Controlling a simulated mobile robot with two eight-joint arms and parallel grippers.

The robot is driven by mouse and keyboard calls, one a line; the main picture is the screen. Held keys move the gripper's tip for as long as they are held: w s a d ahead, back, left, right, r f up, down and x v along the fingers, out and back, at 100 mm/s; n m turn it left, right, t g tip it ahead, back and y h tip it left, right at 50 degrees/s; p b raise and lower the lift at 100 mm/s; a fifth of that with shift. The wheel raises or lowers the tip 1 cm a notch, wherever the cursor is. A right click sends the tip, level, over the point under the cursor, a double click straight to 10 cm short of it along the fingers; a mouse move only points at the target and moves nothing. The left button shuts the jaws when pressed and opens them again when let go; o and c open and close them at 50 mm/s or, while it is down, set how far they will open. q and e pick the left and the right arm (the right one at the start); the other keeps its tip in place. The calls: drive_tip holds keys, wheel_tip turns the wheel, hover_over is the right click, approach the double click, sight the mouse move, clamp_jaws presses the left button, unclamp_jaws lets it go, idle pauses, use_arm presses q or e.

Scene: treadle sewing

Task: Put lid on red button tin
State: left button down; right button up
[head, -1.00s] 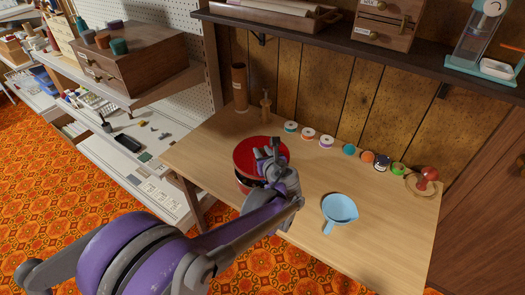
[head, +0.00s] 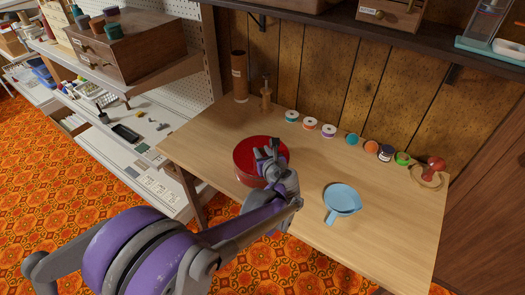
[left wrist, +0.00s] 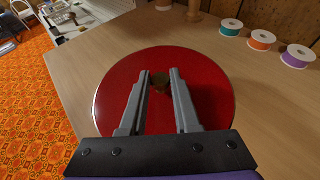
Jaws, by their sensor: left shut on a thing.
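The red lid (head: 248,145) has a round red top and a small brownish knob (left wrist: 160,81) at its middle. It sits on the red button tin (head: 246,178) on the wooden table, looking level, with no clear gap between them. In the left wrist view the lid (left wrist: 212,95) fills the middle and hides the tin below. My left gripper (head: 268,158) is over the lid, its fingers on either side of the knob, shut on it. The gripper and arm hide the tin's right front side. My right gripper is not in view.
A light blue pan (head: 342,198) with a handle lies to the right on the table (head: 300,155). Several spools and small jars line the back, with a red-knobbed thing (head: 434,164) at the right end. A brown cylinder (head: 239,77) stands at the back left.

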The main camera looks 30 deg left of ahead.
use_arm(q)
drive_tip(key=c, duration=0.6)
unclamp_jaws()
drive_tip(key=shift+o, duration=0.2)
drive_tip(key=p+v, duration=0.1)
drive_tip(key=v, duration=1)
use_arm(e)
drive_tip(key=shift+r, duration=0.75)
use_arm(q)
drive_tip(key=shift+r, duration=0.1)
drive_tip(key=s+d+r+n+g+h+p, duration=0.1)
drive_tip(key=s+d+n+h+p, duration=0.1)
drive_tip(key=s+n, duration=0.5)
drive_tip(key=s+d+r+n+g+h+p, duration=0.1)
drive_tip(key=s+d+n+h+p, duration=0.1)
drive_tip(key=s+n+h+p, duration=0.2)
drive_tip(key=s+d+r+n+g+h+p, duration=0.2)
drive_tip(key=s+n+p, duration=0.3)
drive_tip(key=s+n, duration=0.4)
drive_tip(key=n+h, duration=0.1)
drive_tip(key=n, duration=0.6)
drive_tip(key=shift+s+d+h+p, duration=0.3)
drive_tip(key=shift+s+d+p, duration=0.05)
drive_tip(key=shift+s+d, duration=0.05)
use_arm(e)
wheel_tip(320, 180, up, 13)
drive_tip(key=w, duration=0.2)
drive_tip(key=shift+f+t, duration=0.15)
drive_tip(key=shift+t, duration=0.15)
